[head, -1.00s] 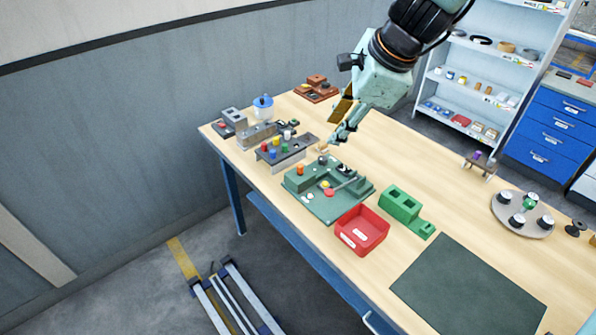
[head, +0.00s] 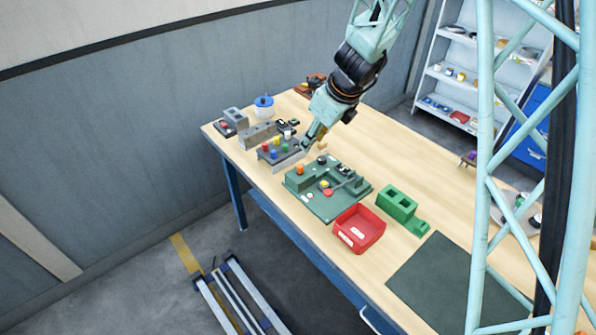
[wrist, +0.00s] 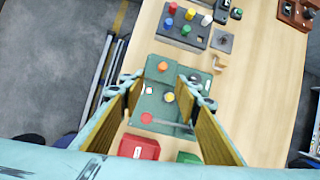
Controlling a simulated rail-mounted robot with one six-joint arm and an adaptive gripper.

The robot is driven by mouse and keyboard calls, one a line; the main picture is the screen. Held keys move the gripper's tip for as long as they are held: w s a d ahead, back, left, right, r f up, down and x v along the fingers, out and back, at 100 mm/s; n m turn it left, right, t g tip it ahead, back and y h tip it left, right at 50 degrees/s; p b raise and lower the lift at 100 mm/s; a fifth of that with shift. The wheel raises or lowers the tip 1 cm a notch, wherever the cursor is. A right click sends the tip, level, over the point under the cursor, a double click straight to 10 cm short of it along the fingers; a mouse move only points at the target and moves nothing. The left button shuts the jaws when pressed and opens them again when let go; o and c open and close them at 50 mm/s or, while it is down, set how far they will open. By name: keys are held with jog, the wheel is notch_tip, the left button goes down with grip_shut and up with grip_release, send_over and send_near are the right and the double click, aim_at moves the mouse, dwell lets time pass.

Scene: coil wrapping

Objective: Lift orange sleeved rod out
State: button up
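An orange round-topped piece (head: 300,169) stands at the upper left corner of the green fixture (head: 325,207); I take it for the orange sleeved rod. From above it is an orange disc in the wrist view (wrist: 163,66), so its length and sleeve are hidden. My gripper (head: 308,147) is above the table, beside the grey peg rack in the head view. In the wrist view my gripper (wrist: 160,88) is wide open and empty. The orange piece shows between and beyond its fingertips, clear of both.
The grey rack (head: 290,161) holds several coloured pegs close to the green fixture. A red bin (head: 359,229) and a green block (head: 397,204) stand on the fixture's near side. A dark mat (head: 450,280) lies bare at the front right. The table behind the fixture is mostly clear.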

jog(key=shift+w+a+f+m+p, duration=0.2)
jog(key=shift+w+f+m, duration=0.25)
jog(key=shift+f, duration=0.45)
jog(key=shift+w+a+f+m+p, duration=0.25)
jog(key=shift+f+m, duration=0.3)
jog(key=shift+f, duration=0.35)
jog(key=shift+w+a+f+m+p, duration=0.2)
jog(key=shift+w+f+m, duration=0.25)
jog(key=shift+f, duration=0.45)
jog(key=b, duration=0.3)
send_over(300, 166)
jog(key=s+d, duration=0.2)
notch_tip(300, 166, down, 6)
jog(key=shift+w+a+f, duration=0.1)
jog(key=shift+a+f, duration=0.15)
jog(key=shift+f, duration=0.25)
jog(key=shift+w+a+f, duration=0.1)
jog(key=shift+a+f, duration=0.15)
jog(key=shift+f, duration=0.2)
jog(key=shift+f, duration=0.15)
jog(key=shift+b+x, duration=0.95)
jog(key=shift+x, duration=1.5)
jog(key=shift+d, duration=0.15)
jog(key=shift+c, duration=0.9)
jog(key=c, duration=0.8)
